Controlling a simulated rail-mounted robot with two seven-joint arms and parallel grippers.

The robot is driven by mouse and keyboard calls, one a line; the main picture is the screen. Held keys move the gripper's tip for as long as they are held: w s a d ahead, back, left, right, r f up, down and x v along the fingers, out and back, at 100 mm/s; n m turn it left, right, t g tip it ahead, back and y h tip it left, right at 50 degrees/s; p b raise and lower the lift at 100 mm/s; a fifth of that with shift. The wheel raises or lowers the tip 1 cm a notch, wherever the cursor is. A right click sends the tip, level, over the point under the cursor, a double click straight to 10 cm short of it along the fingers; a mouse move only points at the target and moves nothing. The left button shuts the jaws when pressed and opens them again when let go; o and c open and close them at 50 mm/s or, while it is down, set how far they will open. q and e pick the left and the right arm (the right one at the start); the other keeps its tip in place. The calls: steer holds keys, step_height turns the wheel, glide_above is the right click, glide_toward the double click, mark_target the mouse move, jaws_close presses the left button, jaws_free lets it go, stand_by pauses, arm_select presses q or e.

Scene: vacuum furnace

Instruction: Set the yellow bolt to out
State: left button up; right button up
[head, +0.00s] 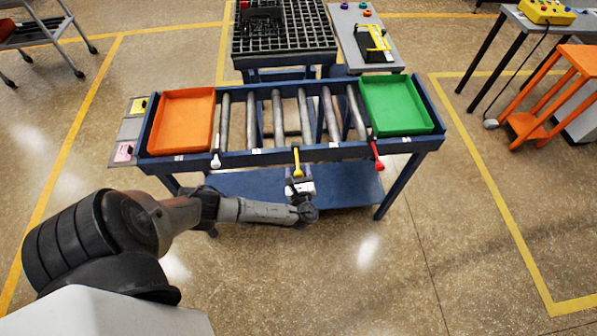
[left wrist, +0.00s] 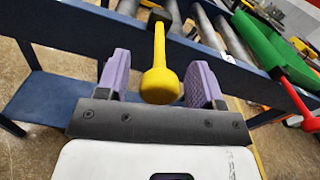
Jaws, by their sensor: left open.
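The yellow bolt (head: 297,163) sits on the front rail of the blue roller table (head: 262,158), in the middle. In the left wrist view the yellow bolt (left wrist: 160,75) has a round knob that points toward the camera. My left gripper (head: 299,184) is at the bolt's knob. In the left wrist view my left gripper (left wrist: 160,78) is open, with one purple finger on each side of the knob. Gaps show between the knob and both fingers. My right gripper is not in view.
A white-handled bolt (head: 215,160) is on the rail to the left and a red one (head: 377,157) to the right. An orange tray (head: 182,120) and a green tray (head: 397,104) stand at the table's ends, with rollers (head: 305,115) between. Floor in front is clear.

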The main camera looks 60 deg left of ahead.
arm_select(q)
steer(key=shift+d, duration=0.1)
steer(key=v, duration=1.3)
steer(key=shift+s+d, duration=0.15)
steer(key=shift+d, duration=0.15)
